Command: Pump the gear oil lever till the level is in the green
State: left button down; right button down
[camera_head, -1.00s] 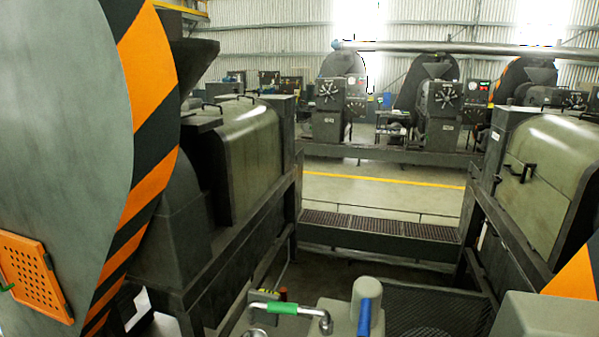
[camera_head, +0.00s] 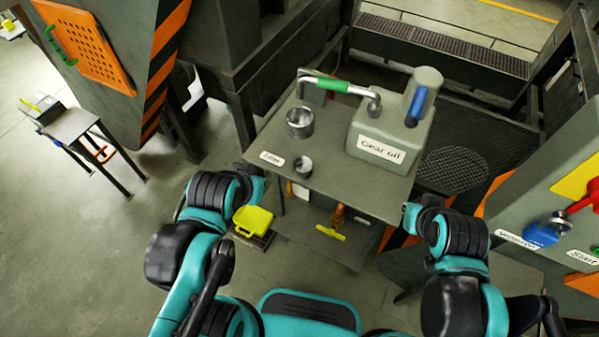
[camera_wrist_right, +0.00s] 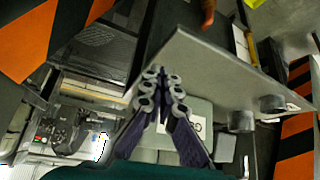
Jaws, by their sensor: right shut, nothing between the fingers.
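The grey gear oil unit (camera_head: 425,85) stands at the back right of a small grey table (camera_head: 330,165), with its "Gear oil" label toward me. A bent metal lever with a green grip (camera_head: 333,85) lies across its left side. I cannot make out a level gauge. My left gripper (camera_head: 258,175) is by the table's left edge, its fingers too hidden to judge. My right gripper (camera_head: 411,214) is by the table's front right corner. In the wrist view my right gripper (camera_wrist_right: 157,74) is shut and empty, apart from the lever.
Two metal cups (camera_head: 300,122) stand on the table's left part. A yellow case (camera_head: 253,221) is below the table's left side. A control box with a red handle (camera_head: 590,197) and a blue knob (camera_head: 543,234) is at the right.

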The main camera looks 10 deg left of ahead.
notch_tip(320, 180, up, 35)
jog(key=n+g+y+p, duration=0.3)
jog(key=n+g+p, duration=0.8)
jog(key=p, duration=1.9)
send_over(418, 109)
jog(key=w+d, duration=0.2)
jog(key=d, duration=0.3)
jog(key=n+t, duration=0.3)
jog(key=shift+s+n, duration=0.1)
jog(key=shift+n, duration=0.2)
jog(key=shift+f, duration=0.2)
jog(key=x, duration=0.4)
jog(key=p+x, duration=0.1)
jog(key=x, duration=0.8)
jog(key=shift+s+a+f, duration=0.2)
jog(key=shift+a+f, duration=0.05)
jog(key=shift+a, duration=0.1)
